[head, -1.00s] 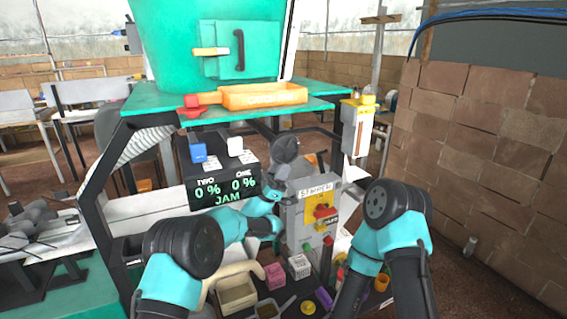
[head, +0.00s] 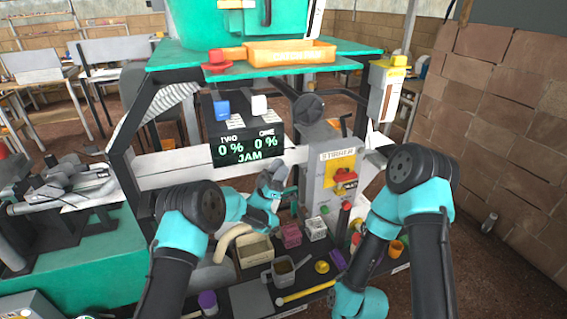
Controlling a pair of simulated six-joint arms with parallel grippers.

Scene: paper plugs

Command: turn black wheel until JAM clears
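The black wheel (head: 308,109) is on the machine frame, to the right of the black display (head: 247,147). The display reads TWO 0 %, ONE 0 % and JAM in green.
The grey starter box (head: 334,178) with a red switch stands right of my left gripper. A beige bin (head: 255,251), a pink box (head: 290,236) and a white basket (head: 315,229) are on the lower shelf. An orange tray (head: 290,52) sits above. A brick wall (head: 507,110) bounds the right.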

